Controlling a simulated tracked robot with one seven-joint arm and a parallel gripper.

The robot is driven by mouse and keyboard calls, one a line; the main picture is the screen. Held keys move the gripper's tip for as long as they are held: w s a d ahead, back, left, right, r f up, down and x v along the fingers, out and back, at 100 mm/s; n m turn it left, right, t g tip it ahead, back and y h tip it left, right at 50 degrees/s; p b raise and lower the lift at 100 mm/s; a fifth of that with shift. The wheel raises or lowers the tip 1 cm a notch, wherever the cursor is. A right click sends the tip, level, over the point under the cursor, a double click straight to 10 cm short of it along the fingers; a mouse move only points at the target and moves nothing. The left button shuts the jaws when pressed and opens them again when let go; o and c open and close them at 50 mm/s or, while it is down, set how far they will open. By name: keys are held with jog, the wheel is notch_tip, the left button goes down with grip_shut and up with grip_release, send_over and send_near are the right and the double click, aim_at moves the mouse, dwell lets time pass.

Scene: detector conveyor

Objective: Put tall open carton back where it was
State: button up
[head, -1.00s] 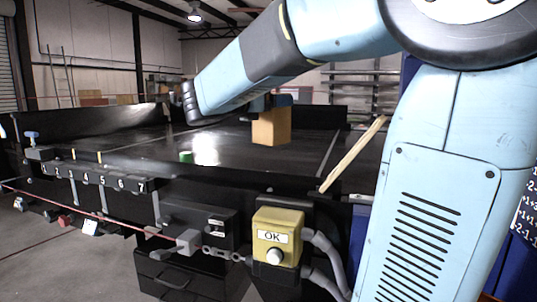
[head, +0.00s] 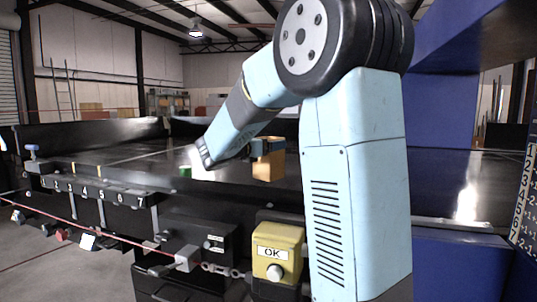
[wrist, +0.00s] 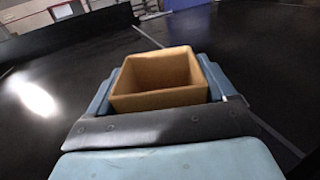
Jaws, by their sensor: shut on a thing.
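The tall open carton (head: 269,165) is an orange-tan box, held upright by my gripper (head: 268,146) over the black conveyor (head: 130,166) in the head view. In the wrist view, the carton (wrist: 158,100) shows its open top and empty-looking inside between the blue fingers of my gripper (wrist: 158,85). The fingers are shut on its sides. I cannot tell how far its bottom is above the conveyor.
A green object (head: 185,172) sits on the conveyor left of the carton. The yellow OK button box (head: 277,252) is at the front edge. Blue detector panels (head: 455,110) stand at the right. The belt left of the carton is mostly clear.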

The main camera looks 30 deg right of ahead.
jog(key=shift+f, duration=1.45)
jog(key=o, duration=1.2)
jog(key=shift+f, duration=0.1)
jog(key=shift+c, duration=0.2)
jog(key=v, duration=1.2)
